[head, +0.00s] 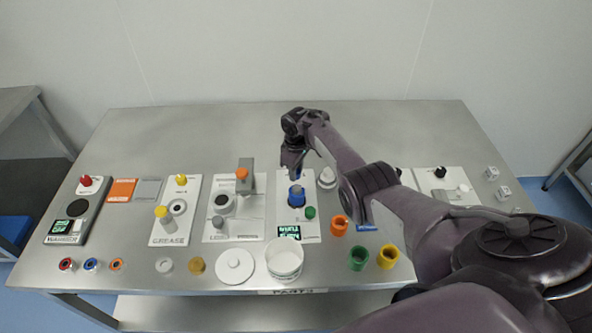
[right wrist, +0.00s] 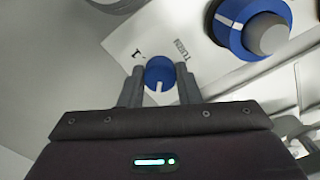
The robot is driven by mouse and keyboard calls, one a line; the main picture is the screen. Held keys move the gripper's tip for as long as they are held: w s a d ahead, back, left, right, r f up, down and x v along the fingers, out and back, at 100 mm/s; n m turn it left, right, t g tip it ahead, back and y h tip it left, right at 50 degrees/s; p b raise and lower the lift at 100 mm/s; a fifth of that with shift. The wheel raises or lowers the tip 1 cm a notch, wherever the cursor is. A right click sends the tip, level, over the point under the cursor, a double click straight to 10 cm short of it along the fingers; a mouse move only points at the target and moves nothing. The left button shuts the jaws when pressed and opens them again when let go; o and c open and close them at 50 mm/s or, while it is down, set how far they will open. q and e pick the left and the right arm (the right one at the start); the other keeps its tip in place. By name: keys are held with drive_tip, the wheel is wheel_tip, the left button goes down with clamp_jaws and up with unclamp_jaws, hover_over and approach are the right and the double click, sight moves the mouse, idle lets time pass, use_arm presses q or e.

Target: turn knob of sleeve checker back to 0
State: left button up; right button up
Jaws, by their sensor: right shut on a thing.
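The white panel with a blue knob and a lit display (head: 289,231) stands near the middle of the table; I take it for the sleeve checker. My right gripper (right wrist: 161,74) is shut on the small blue knob (right wrist: 160,73), one finger on each side. A white pointer line on the knob points toward my gripper's palm in the right wrist view. Black print and a "1" show beside the knob. A larger blue piece with a grey centre (right wrist: 268,37) sits further along the panel. In the head view my right gripper (head: 293,168) hides the small knob. My left gripper is not in view.
A green button (head: 310,213) is on the same panel. A white knob-like part (head: 327,177) stands close to its right. The table's back strip is clear.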

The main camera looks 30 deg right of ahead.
drive_tip(key=shift+w+r+n, duration=0.1)
drive_tip(key=shift+w+n, duration=0.05)
drive_tip(key=shift+n, duration=1.35)
drive_tip(key=o, duration=1)
wheel_tip(320, 180, up, 8)
drive_tip(key=shift+f+p, duration=0.15)
drive_tip(key=shift+p, duration=0.5)
